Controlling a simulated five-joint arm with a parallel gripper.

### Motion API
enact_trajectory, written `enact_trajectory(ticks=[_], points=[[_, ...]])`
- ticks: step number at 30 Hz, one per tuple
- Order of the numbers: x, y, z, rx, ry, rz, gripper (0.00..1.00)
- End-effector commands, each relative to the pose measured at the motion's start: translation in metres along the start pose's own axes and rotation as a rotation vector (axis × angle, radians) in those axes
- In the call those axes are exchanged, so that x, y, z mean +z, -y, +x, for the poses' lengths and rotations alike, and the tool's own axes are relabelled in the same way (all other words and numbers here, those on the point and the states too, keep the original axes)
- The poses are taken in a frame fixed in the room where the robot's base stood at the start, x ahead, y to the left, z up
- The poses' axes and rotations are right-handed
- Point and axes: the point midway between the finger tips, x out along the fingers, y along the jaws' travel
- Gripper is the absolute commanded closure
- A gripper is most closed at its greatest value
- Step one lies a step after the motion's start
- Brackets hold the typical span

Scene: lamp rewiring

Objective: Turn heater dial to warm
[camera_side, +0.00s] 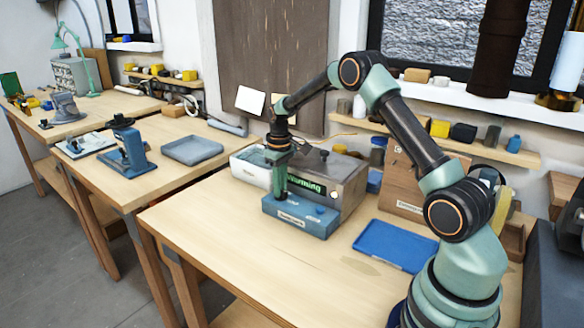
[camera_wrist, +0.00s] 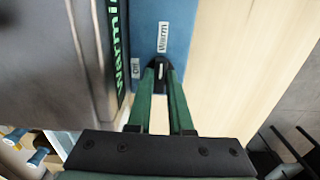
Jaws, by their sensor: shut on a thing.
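The heater dial (camera_wrist: 160,70) is a small black knob with a white mark, on top of a blue control box (camera_side: 325,221). In the wrist view, the box top (camera_wrist: 180,20) carries a "Warm" label above the dial and an "Off" label to its left. The dial's white mark lies roughly in line with the "Warm" label. My gripper (camera_side: 280,196) points down at the box, its green fingers (camera_wrist: 160,76) shut on the dial. The fingers hide part of the dial. A green lit display (camera_side: 305,187) behind the box reads "Warming", partly cut off in the wrist view.
A grey and clear-lidded heater case (camera_side: 345,185) stands directly behind the blue box. A blue tray (camera_side: 395,245) lies to its right. A wooden box (camera_side: 405,190) stands further back. The table front (camera_side: 225,230) is clear.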

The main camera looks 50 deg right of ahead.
Motion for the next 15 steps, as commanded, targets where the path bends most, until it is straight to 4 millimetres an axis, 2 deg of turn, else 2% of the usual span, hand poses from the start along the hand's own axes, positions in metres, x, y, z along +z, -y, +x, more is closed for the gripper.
enact_trajectory(ticks=[9,10,11,12,15], points=[[-0.0007,0.0002,-0.0026,0.001,-0.002,0.002,1.0],[-0.0007,0.0002,-0.0027,0.001,-0.001,0.002,0.7],[-0.0007,0.0002,-0.0026,0.001,-0.001,0.002,0.58],[-0.0006,0.0002,-0.0024,0.001,-0.002,0.002,0.51],[-0.0005,0.0002,-0.0017,0.0,-0.001,0.001,0.51]])
